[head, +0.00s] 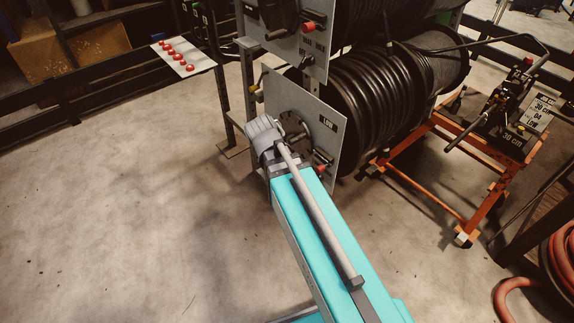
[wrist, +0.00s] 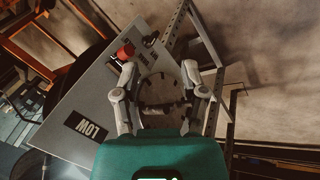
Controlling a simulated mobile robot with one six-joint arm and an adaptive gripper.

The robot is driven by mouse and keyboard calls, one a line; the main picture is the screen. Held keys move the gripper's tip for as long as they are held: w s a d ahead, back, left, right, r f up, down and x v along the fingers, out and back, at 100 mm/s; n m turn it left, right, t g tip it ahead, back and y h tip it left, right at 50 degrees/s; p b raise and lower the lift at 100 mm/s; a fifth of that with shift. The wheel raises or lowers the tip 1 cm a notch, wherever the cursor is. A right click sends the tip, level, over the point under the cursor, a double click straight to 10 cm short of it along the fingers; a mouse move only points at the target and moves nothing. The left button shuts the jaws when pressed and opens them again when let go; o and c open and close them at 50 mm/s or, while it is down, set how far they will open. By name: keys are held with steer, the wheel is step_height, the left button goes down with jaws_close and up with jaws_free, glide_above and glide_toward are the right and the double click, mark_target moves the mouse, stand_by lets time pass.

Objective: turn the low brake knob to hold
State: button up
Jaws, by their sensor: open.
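The low brake knob (wrist: 125,52) is red and sits on the grey panel (wrist: 75,97) marked LOW. In the wrist view it lies just beyond and beside my left finger, apart from the space between the fingers. In the head view the red knob (head: 321,168) shows low on the panel, partly behind my arm. My gripper (wrist: 160,70) is open and empty. Its fingers stand on either side of a dark round disc (wrist: 158,88) on the panel. I cannot tell whether they touch it. Small lettering beside the knob is too blurred to read.
Above is another panel (head: 290,50) with its own red knob (head: 308,27). A hose reel (head: 380,105) stands behind the low panel. An orange cart (head: 425,185) is at the right. A board with red buttons (head: 183,57) is at the left. Floor at left is clear.

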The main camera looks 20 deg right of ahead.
stand_by(0.4)
steer(key=shift+s+a+f+n+y, duration=0.2)
steer(key=shift+s+a+n+y, duration=0.35)
steer(key=shift+a+y, duration=0.15)
steer(key=shift+s+a+f+n+y, duration=0.25)
steer(key=shift+s+a+n+y, duration=0.25)
steer(key=shift+a+y, duration=0.2)
steer(key=shift+s+a+f+n+y, duration=0.2)
steer(key=shift+s+a+n+y, duration=0.35)
steer(key=shift+y, duration=0.25)
steer(key=shift+s, duration=0.1)
